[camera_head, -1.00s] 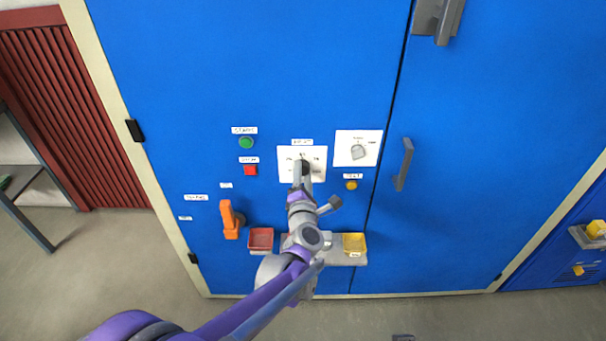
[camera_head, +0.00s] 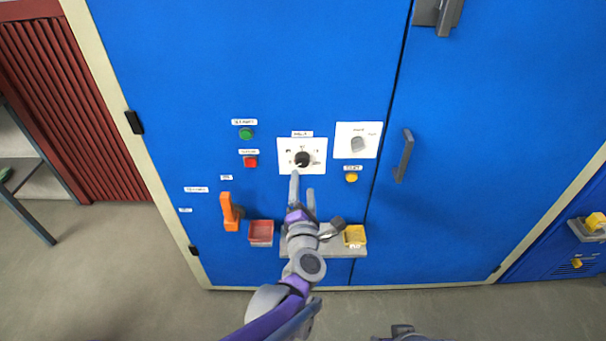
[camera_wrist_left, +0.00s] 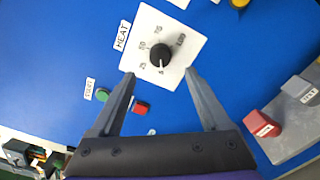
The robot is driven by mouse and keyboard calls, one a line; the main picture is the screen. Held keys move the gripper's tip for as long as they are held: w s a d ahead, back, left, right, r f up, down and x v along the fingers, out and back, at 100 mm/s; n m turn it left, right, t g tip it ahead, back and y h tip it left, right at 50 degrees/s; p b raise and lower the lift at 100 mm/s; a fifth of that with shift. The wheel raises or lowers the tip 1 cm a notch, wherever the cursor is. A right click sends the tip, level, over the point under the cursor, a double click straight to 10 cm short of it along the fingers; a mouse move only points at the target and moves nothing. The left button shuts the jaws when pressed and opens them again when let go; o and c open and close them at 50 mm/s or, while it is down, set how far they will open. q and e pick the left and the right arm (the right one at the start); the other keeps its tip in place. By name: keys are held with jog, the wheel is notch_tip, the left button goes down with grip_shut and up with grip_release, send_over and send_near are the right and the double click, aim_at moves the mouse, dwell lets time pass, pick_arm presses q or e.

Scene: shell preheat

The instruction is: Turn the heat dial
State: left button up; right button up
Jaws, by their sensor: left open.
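The heat dial (camera_head: 302,159) is a round black knob on a white plate (camera_head: 317,169) on the blue cabinet front. In the left wrist view the dial (camera_wrist_left: 160,54) sits beside the HEAT label (camera_wrist_left: 123,36), with numbers around it. Its white pointer mark points down in that view. My left gripper (camera_head: 303,181) is open and empty, just below the dial in the head view. In the wrist view its fingertips (camera_wrist_left: 160,74) are spread to either side of the dial's lower side, apart from it. A grey and purple part of mine, perhaps the right gripper (camera_head: 403,331), shows at the bottom edge.
A green button (camera_head: 246,133) and red button (camera_head: 250,162) are left of the plate. Another white plate with a grey knob (camera_head: 358,145) and a yellow button (camera_head: 351,177) are right.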

pick_arm(q)
jog(key=s, duration=0.2)
jog(key=shift+s, duration=0.3)
jog(key=s+a+r+m+g+h+p, duration=0.3)
jog(key=s+r+m+g+h+p, duration=0.25)
jog(key=m, duration=0.85)
jog(key=s+a+f+m+g+y+p, duration=0.2)
jog(key=s+a+m, duration=0.3)
jog(key=s, duration=0.5)
jog(key=s+a+f+m+g+y+p, duration=0.3)
jog(key=s+a+m+g, duration=0.2)
jog(key=s+a, duration=0.5)
jog(key=shift+s+f+p, duration=0.3)
jog(key=shift+s+f, duration=0.1)
jog(key=shift+s, duration=0.3)
jog(key=shift+y, duration=0.25)
